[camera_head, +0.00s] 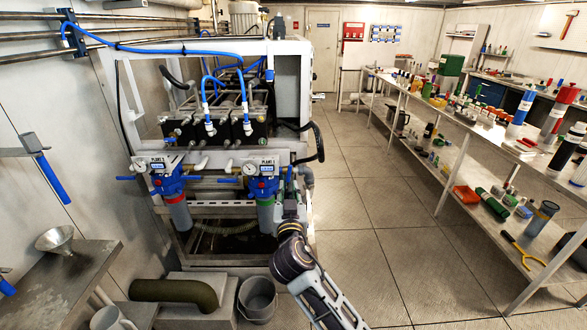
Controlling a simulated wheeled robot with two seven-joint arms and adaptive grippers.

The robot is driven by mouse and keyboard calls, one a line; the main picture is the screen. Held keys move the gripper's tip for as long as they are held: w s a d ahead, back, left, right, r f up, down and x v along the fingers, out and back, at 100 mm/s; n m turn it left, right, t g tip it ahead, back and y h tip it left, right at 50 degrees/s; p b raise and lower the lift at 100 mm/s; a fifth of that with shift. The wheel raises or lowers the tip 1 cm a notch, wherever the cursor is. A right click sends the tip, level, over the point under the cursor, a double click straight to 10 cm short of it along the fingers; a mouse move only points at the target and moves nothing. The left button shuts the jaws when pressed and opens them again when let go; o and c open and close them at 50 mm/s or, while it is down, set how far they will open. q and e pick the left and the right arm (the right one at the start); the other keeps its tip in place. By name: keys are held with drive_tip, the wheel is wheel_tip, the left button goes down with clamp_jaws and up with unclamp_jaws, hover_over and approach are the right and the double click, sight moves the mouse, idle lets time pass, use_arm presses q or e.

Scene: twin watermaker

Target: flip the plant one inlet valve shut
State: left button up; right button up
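The plant one unit is the right-hand blue filter head (263,187) on the watermaker frame, under a white label that seems to read PLANT 1 (267,162). A round gauge (250,168) and a small display (267,170) sit on it. A blue lever (229,180) sticks out to its left, roughly level; I cannot tell for sure that it is the inlet valve. My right gripper (289,183) is just right of the filter head, pointing away from me. Its fingers are small and partly hidden, so its opening and any contact are unclear. My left gripper is out of view.
A similar filter unit (167,186) with its own blue lever stands to the left. A grey bucket (257,299) and a dark green pipe (174,293) are low in front. A loaded workbench (454,112) runs along the right. The tiled floor between is clear.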

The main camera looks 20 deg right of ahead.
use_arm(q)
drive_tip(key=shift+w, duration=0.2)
use_arm(e)
drive_tip(key=shift+s+d+f+m+h, duration=0.15)
drive_tip(key=shift+d+m+h, duration=0.15)
drive_tip(key=shift+m, duration=0.5)
drive_tip(key=p, duration=0.1)
approach(290, 169)
drive_tip(key=w, duration=0.3)
drive_tip(key=x, duration=0.4)
drive_tip(key=shift+w+d+p, duration=0.2)
drive_tip(key=shift+d+p, duration=0.1)
drive_tip(key=shift+d, duration=0.15)
drive_tip(key=shift+x, duration=1.5)
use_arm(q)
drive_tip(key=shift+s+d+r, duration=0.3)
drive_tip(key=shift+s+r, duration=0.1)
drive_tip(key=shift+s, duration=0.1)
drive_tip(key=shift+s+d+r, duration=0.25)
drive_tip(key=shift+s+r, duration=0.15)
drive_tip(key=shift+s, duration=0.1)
